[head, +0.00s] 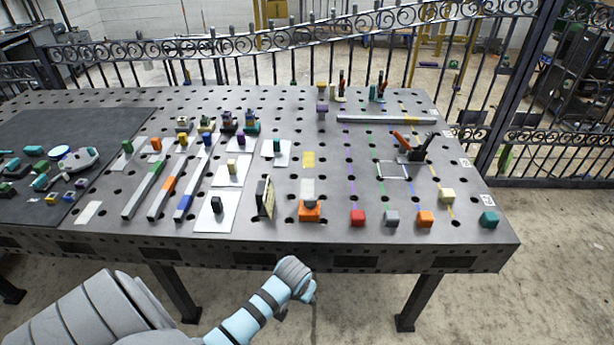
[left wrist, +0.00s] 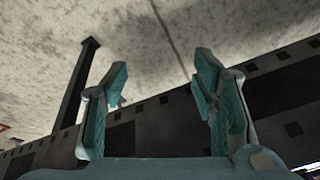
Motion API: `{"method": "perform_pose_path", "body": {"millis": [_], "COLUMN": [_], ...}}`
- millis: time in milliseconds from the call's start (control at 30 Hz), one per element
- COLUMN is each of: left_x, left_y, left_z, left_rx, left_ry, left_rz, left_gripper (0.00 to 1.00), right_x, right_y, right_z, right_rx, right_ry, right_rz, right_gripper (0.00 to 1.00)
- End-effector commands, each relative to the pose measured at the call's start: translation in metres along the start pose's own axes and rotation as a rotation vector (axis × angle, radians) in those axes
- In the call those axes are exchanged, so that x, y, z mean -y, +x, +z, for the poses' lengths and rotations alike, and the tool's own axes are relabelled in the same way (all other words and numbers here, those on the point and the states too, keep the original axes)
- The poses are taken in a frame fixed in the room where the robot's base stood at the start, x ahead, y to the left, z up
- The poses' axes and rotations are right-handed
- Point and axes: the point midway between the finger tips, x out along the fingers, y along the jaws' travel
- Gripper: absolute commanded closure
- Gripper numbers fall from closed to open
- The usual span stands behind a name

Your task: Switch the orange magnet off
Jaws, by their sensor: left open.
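Several orange things show in the head view, and I cannot tell for sure which is the orange magnet. An orange block (head: 309,212) with a pale block behind its top stands near the table's front edge. No switch position can be read. My left gripper (left wrist: 163,85) is open and empty in the left wrist view, low by the table's front side. In the head view its fingers are mostly hidden by my wrist. My right gripper is not in view.
An upright dark plate (head: 265,197) stands left of the orange block. A scroll fence (head: 300,45) runs behind.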

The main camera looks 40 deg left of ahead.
Motion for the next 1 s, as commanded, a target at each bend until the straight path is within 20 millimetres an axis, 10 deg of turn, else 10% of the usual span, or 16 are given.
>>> {"method": "perform_pose_path", "body": {"millis": [33, 200, 367, 1000], "left_x": [0.011, 0.049, 0.069, 0.082], "left_y": [-0.049, -0.154, -0.215, -0.081], "left_z": [-0.058, -0.183, -0.229, -0.236], "left_rx": [-0.034, -0.061, -0.067, -0.065], "left_ry": [-0.068, -0.352, -0.509, -0.525], "left_rz": [-0.018, -0.066, -0.073, -0.074], "left_gripper": [0.47, 0.47, 0.47, 0.47], "right_x": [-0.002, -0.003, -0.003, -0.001], "right_y": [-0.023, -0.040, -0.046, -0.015], "right_z": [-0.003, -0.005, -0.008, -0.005], "right_rx": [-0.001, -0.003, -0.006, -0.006], "right_ry": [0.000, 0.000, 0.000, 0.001], "right_rz": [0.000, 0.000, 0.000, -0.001], "right_gripper": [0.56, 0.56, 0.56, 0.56]}}
